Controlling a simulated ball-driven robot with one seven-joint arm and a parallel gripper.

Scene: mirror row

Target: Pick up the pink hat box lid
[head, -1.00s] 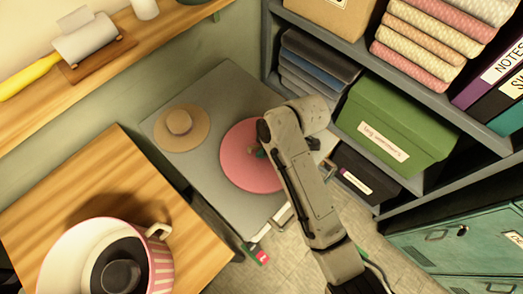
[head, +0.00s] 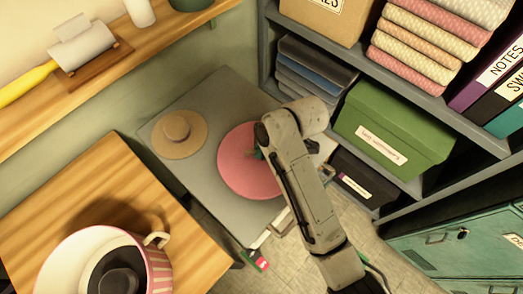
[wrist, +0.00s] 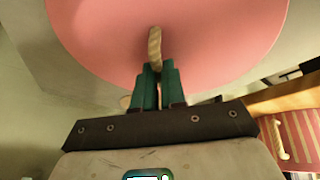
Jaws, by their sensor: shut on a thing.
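The pink hat box lid (head: 240,172) is a round pink disc over the grey surface in the head view, partly hidden by my arm. It fills the top of the wrist view (wrist: 100,40), where a pale rope handle (wrist: 154,48) stands out from its middle. My gripper (wrist: 156,72) has its green fingers shut on the rope handle. In the head view my gripper (head: 258,154) is mostly hidden by my arm. Whether the lid touches the grey surface cannot be told.
A straw hat (head: 179,134) lies on the grey surface (head: 208,98), left of the lid. A pink-and-white striped box (head: 160,268) with a dark hat inside stands on a wooden table (head: 95,180). Shelves with a green box (head: 395,138) and folded cloths stand at right.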

